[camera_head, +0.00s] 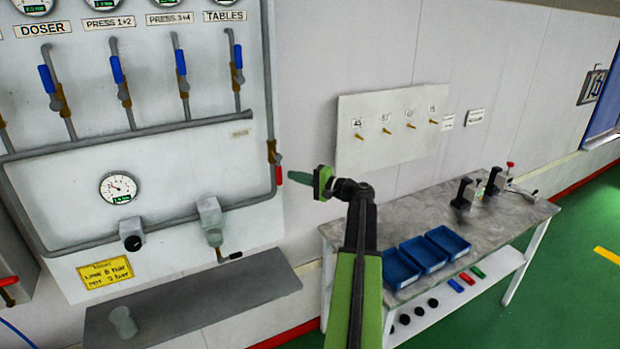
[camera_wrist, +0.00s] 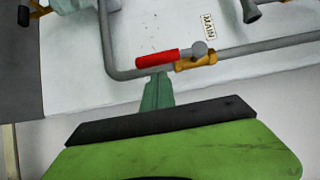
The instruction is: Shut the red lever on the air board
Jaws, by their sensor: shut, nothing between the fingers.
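The red lever (camera_head: 279,177) hangs down from its brass valve (camera_head: 272,152) on the right-hand pipe of the air board (camera_head: 170,170). It lies along the pipe. In the wrist view the red lever (camera_wrist: 157,58) and brass valve (camera_wrist: 196,61) are in plain sight, next to a "MAIN" label. My gripper (camera_head: 297,177) is shut and empty. Its tip is just right of the lever in the head view. In the wrist view the fingertips (camera_wrist: 157,80) point at the lever's free half; I cannot tell whether they touch it.
Several blue levers (camera_head: 117,69) stand on the upper pipes. A grey shelf (camera_head: 190,306) juts out below the board. A hook panel (camera_head: 390,130) hangs to the right, above a bench (camera_head: 420,215) with blue bins (camera_head: 449,242) and small devices.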

